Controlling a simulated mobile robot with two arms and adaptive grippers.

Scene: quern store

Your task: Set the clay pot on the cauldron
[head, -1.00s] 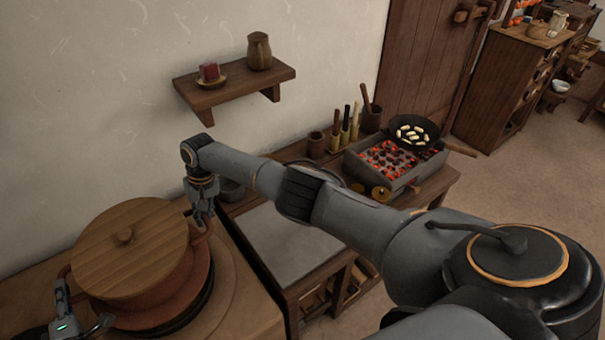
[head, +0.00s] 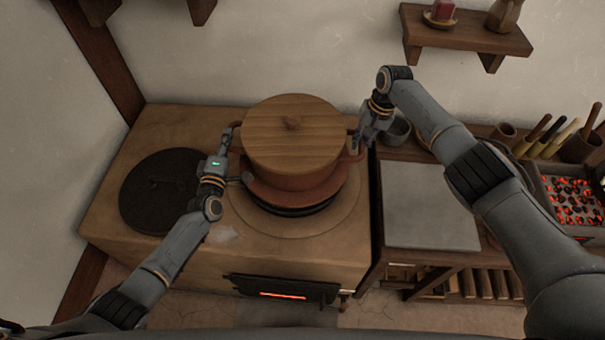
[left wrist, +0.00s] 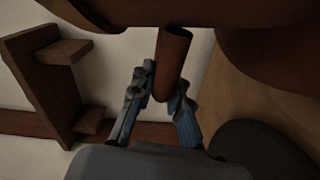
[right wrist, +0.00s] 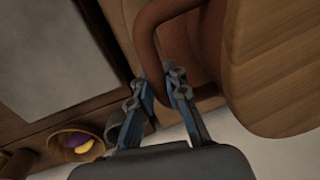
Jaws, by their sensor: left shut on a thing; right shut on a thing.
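The clay pot (head: 288,181) is reddish brown, with a round wooden lid (head: 268,145) on top. My left gripper (head: 229,138) is shut on its left handle, a brown bar in the left wrist view (left wrist: 174,62). My right gripper (head: 360,142) is shut on its right handle, a brown loop in the right wrist view (right wrist: 146,50). The pot is upright over a wider reddish-brown vessel with a dark ring below, seemingly the cauldron (head: 325,190), on the stove. The pot hides most of it, and I cannot tell whether they touch.
The clay stove (head: 120,238) has a black round plate (head: 160,190) at left and a glowing firebox in front. At right stand a table with a grey slab (head: 428,205), a small grey bowl (head: 398,131) and a hot-coal brazier (head: 575,205). A wall shelf (head: 465,37) is above.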

